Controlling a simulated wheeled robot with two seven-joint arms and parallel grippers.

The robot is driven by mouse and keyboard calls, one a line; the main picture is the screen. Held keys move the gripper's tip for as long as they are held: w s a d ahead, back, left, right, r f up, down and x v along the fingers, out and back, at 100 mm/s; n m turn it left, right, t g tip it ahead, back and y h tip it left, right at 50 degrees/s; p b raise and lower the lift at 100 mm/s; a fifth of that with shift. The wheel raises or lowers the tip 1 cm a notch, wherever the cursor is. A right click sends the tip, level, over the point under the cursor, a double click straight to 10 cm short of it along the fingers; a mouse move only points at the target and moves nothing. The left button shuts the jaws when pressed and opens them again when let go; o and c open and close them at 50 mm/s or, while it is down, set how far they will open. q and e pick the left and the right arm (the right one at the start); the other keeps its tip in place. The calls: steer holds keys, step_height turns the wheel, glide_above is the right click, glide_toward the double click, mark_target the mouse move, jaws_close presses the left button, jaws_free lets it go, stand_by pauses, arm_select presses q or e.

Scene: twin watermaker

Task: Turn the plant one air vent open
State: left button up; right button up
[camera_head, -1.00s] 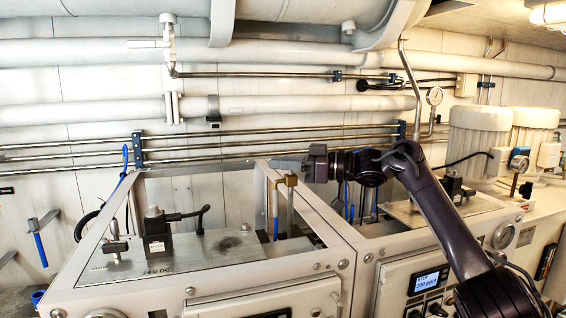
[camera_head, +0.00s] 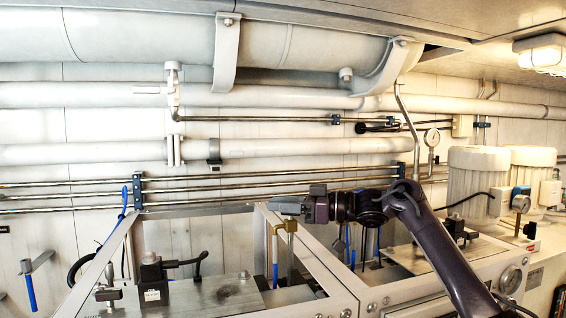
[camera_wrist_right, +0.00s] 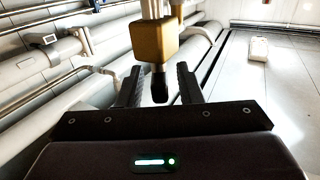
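A brass block fitting (camera_head: 291,226) stands on metal stems in the open frame of the left cabinet. I cannot tell from these views alone whether it is the plant one air vent. My right gripper (camera_head: 288,206) reaches in from the right, just above and beside this fitting. In the right wrist view the brass block (camera_wrist_right: 155,42) fills the top middle, with a short black stem or knob (camera_wrist_right: 159,86) below it. My right gripper (camera_wrist_right: 160,88) is open, its two dark fingers on either side of the black part, with gaps visible. My left gripper is out of view.
A black solenoid (camera_head: 152,280) with a cable stands on the left cabinet's metal plate. A slanted frame post (camera_head: 100,262) is at the left. Thin pipes (camera_head: 70,198) and large white pipes (camera_head: 90,152) run along the wall behind. White motors (camera_head: 478,172) stand at the right.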

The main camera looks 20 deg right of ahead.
step_height(320, 180, up, 19)
stand_by(0.9)
